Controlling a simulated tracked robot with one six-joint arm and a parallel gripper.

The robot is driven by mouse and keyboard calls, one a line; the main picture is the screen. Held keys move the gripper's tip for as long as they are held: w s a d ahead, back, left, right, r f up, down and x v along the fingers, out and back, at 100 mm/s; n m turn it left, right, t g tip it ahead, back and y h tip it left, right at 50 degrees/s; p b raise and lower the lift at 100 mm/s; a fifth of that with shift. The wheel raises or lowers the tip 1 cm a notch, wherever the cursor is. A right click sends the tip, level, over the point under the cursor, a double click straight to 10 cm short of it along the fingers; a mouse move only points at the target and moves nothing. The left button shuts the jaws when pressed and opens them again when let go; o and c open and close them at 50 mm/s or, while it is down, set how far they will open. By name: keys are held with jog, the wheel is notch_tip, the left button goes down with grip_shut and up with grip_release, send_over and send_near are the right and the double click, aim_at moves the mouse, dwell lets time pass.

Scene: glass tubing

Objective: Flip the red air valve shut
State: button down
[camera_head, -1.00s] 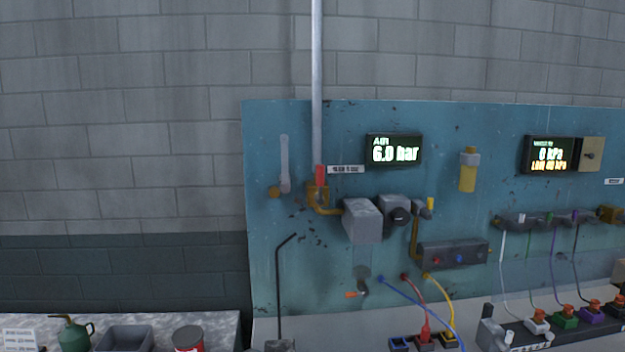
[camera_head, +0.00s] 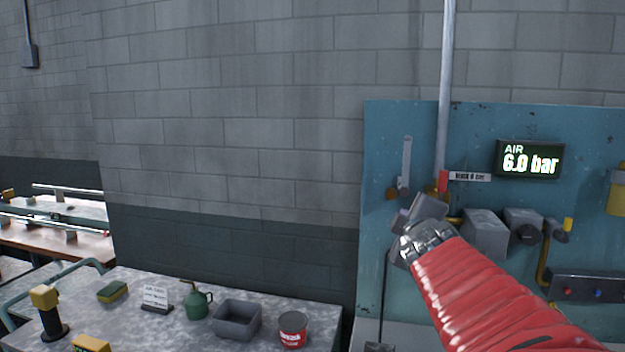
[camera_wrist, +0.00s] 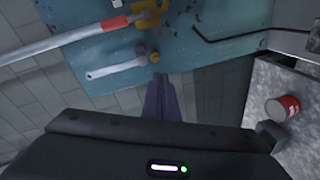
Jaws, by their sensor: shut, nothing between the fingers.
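The red valve handle (camera_head: 442,181) stands upright along the grey vertical pipe (camera_head: 446,80), at its foot in front of the blue panel; the brass body below it is partly hidden by my gripper. In the wrist view the red handle (camera_wrist: 116,23) lies in line with the pipe, near the top. My gripper (camera_wrist: 161,78) is shut and empty. Its fingertips appear close to the brass end (camera_wrist: 154,57) of a pale grey lever (camera_wrist: 115,68), to one side of the red handle. I cannot tell whether they touch anything.
The pale lever (camera_head: 407,155) is mounted left of the pipe. A display (camera_head: 530,159) reads AIR 6.0 bar. Grey boxes (camera_head: 487,228) sit right of the valve. A bench at lower left holds a green can (camera_head: 198,303), a grey tray (camera_head: 237,319) and a red tin (camera_head: 292,330).

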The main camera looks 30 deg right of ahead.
aim_at(441, 187)
jog(key=d+r+n+t, duration=0.1)
jog(key=d+r+n, duration=0.3)
jog(key=d, duration=0.1)
jog(key=shift+s+r+n+t+h, duration=0.3)
jog(key=shift+s+r+n+t, duration=0.1)
jog(key=shift+w+d, duration=0.1)
jog(key=shift+w, duration=0.05)
jog(key=x, duration=1)
jog(key=shift+s+d, duration=0.6)
jog(key=shift+s, duration=0.25)
jog(key=shift+s+d, duration=0.6)
jog(key=shift+s, duration=0.3)
